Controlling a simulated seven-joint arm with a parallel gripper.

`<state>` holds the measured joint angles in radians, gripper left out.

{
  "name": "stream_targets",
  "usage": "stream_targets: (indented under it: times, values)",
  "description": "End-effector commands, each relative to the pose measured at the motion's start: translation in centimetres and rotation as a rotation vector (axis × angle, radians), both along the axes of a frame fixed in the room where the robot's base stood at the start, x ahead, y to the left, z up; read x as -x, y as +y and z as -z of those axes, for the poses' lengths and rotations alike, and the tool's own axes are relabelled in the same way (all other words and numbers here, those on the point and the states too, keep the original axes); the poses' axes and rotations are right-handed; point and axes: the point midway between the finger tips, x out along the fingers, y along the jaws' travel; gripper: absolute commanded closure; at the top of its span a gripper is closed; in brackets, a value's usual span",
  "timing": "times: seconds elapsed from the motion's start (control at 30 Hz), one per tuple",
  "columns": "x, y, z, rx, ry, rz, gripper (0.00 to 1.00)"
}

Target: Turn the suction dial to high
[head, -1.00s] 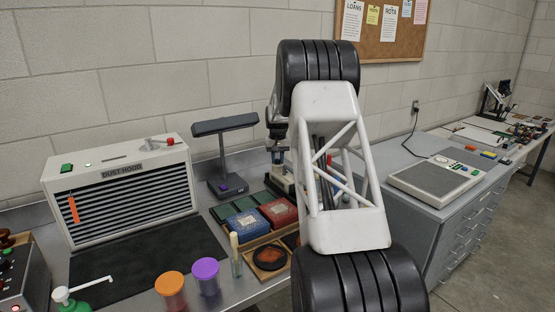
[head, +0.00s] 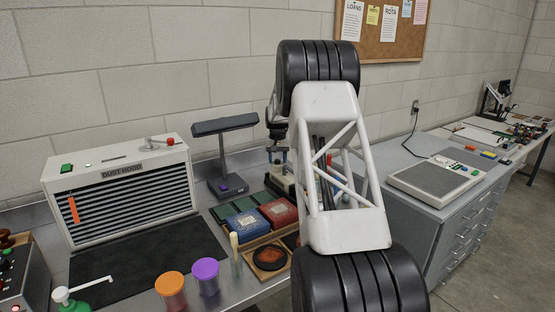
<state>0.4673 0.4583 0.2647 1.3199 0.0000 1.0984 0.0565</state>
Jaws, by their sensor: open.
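The dust hood (head: 104,170) is a white box with dark front louvres at the left of the bench. Its top carries a green button (head: 67,168), a slot and a red-ended fitting (head: 170,142) at the right corner. Whether this fitting is the suction dial I cannot tell; no dial marking is readable. My gripper (head: 277,158) is open, well right of the hood and apart from it. It is small here and partly hidden by my arm, above the bench near a microscope-like instrument (head: 284,180).
A dark lamp-like stand (head: 226,160) stands between the hood and my gripper. Blue and red boxes (head: 246,224) sit in a wooden tray. Orange-lidded (head: 169,284) and purple-lidded (head: 206,270) jars stand in front. The dark mat (head: 140,262) before the hood is clear.

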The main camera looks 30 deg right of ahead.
Motion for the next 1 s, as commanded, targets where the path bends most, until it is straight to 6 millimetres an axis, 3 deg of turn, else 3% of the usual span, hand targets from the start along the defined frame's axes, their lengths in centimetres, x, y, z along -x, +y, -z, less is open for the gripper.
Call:
stream_targets:
  times: [0.27, 0.7, 1.0]
  values:
    - [0.0, 0.0, -1.0, 0.000, 0.000, 0.000, 0.48]
    - [0.0, 0.0, -6.1, 0.000, 0.000, 0.000, 0.48]
    - [0.0, 0.0, -7.8, 0.000, 0.000, 0.000, 0.48]
